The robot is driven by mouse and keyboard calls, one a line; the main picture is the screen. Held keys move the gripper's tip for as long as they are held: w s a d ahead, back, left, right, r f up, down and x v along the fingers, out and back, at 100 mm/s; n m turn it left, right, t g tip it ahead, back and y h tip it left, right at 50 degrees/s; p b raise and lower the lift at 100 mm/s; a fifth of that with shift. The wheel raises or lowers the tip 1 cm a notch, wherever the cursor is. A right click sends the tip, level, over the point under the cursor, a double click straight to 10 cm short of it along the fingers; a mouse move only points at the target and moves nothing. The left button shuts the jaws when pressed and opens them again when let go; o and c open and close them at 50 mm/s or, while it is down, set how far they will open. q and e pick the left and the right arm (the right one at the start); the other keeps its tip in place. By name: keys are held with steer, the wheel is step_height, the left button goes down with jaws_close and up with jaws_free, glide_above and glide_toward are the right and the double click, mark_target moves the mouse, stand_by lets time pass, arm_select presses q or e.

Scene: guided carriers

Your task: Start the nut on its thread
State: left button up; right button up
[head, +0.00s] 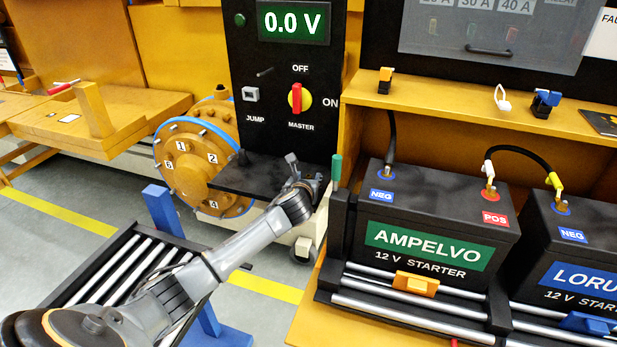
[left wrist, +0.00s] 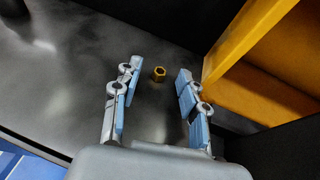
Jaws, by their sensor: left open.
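A small brass nut (left wrist: 159,73) lies on a dark shelf (left wrist: 70,85) in the left wrist view. My left gripper (left wrist: 160,82) is open, its blue-padded fingers on either side of the nut and apart from it. In the head view the left gripper (head: 305,178) is over the right end of the dark shelf (head: 245,178), below the switch panel. I cannot make out the nut there. An orange hub (head: 195,168) with a blue rim and numbered positions stands left of the shelf. Short studs show on its face; I cannot tell which takes the nut. My right gripper is not in view.
The black switch panel (head: 285,75) rises behind the shelf. A yellow bench (head: 345,325) with black batteries (head: 435,215) stands close on the right. A roller stand (head: 105,280) is at lower left, under my left arm.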

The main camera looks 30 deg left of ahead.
arm_select(q)
steer(key=shift+c, duration=0.3)
jaws_close()
steer(key=shift+r, duration=0.1)
